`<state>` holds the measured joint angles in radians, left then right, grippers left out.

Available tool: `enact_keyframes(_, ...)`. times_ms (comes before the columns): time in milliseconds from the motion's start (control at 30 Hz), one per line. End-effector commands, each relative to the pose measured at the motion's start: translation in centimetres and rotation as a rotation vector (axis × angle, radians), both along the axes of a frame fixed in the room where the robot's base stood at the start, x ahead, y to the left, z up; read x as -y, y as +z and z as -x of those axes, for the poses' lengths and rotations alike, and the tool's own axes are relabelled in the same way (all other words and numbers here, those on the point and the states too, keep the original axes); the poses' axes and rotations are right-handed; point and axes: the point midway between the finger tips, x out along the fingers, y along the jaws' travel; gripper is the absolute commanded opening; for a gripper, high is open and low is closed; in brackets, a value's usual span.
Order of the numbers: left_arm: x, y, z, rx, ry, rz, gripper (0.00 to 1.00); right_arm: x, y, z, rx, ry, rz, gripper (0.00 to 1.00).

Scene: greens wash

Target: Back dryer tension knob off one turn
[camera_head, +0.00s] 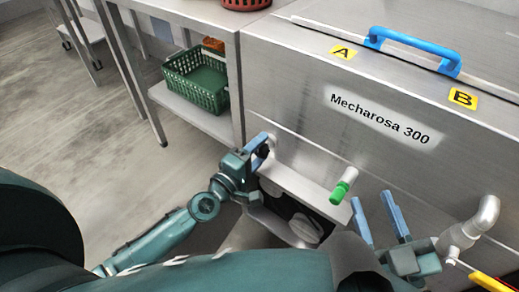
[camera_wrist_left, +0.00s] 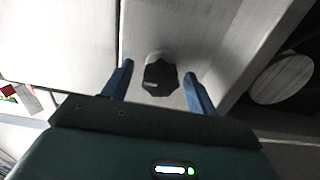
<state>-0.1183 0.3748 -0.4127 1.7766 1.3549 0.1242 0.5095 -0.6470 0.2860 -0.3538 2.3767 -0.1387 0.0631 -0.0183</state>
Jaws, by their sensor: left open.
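The black faceted knob (camera_wrist_left: 160,79) sits on a pale stub on the grey metal machine front, with a small light mark on its face. In the left wrist view it lies between the two blue fingers of my left gripper (camera_wrist_left: 158,69), with gaps on both sides. In the head view my left gripper (camera_head: 266,143) is at the machine's lower left, and the dark knob (camera_head: 263,151) is mostly hidden by the fingers. My right gripper (camera_head: 371,196) is open and empty, its blue fingers apart in front of the machine's lower right.
The machine marked Mecharosa 300 (camera_head: 380,116) has a blue lid handle (camera_head: 413,46). A green-handled valve (camera_head: 343,186) sticks out between my grippers, and a bent pipe (camera_head: 468,232) is at the right. A green crate (camera_head: 196,80) stands on the left table's lower shelf.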

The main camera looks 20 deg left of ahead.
Motion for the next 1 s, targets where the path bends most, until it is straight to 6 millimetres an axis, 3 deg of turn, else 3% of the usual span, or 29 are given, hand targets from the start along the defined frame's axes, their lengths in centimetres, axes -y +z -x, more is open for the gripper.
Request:
enact_keyframes(600,-3.6,-0.1,10.1,-0.003,-0.001,-0.002,0.58,-0.1,-0.1,-0.1,0.0,0.005,-0.018,0.36)
enact_keyframes(1000,-4.0,0.0,11.1,0.001,0.0,0.001,0.58,-0.2,0.0,0.0,0.0,0.008,-0.021,0.36)
